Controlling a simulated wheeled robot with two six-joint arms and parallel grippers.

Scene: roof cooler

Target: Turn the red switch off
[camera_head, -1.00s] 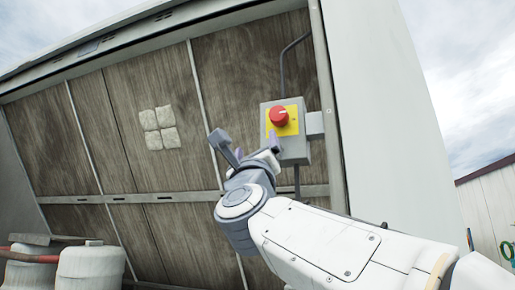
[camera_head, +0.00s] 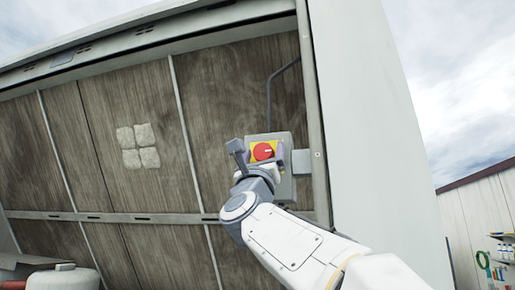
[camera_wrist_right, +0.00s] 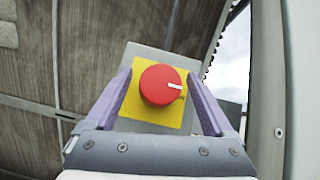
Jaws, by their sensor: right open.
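The red switch (camera_head: 263,151) is a round knob on a yellow plate, mounted on a grey box on the cooler's wall. My right gripper (camera_head: 259,154) is open at the switch. In the right wrist view its two purple fingers (camera_wrist_right: 161,100) stand on either side of the knob, with a gap on each side. I cannot tell how deep the fingers reach. My left gripper is not in view.
The cooler's brown slatted panels (camera_head: 130,100) fill the left, with pale square patches (camera_head: 138,146) on one. A light side wall (camera_head: 365,110) stands just right of the box. A conduit (camera_head: 270,95) runs up from the box. A white tank (camera_head: 65,280) is at bottom left.

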